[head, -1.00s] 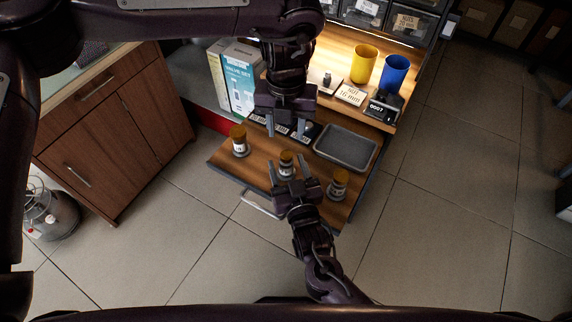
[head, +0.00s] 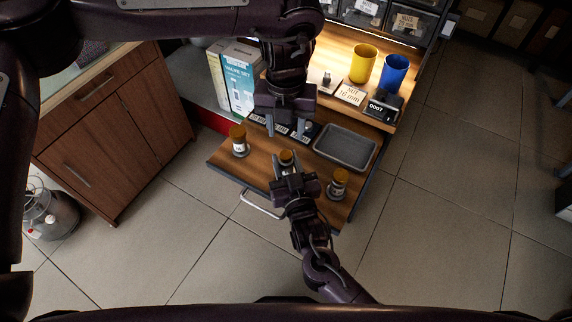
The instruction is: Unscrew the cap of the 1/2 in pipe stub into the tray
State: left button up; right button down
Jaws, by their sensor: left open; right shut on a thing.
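My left gripper (head: 287,130) is open and empty, pointing down above and behind the middle stub. The grey tray (head: 345,149) lies empty to the right of the middle stub.
Behind the board, a raised shelf holds a yellow cup (head: 363,64), a blue cup (head: 393,74), a label card (head: 350,94) and a black counter box (head: 383,107). A valve set box (head: 237,78) stands at the back left. Dark label plates lie behind the stubs.

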aim_at(286, 154)
pick_arm(q)
jog(key=m, duration=1.2)
jog(key=shift+m, duration=0.3)
jog(key=m, duration=0.6)
jog(key=shift+m, duration=0.3)
jog(key=m, duration=0.7)
jog(key=shift+f+m, duration=0.45)
jog(key=shift+m, duration=0.05)
jog(key=shift+f, duration=3.55)
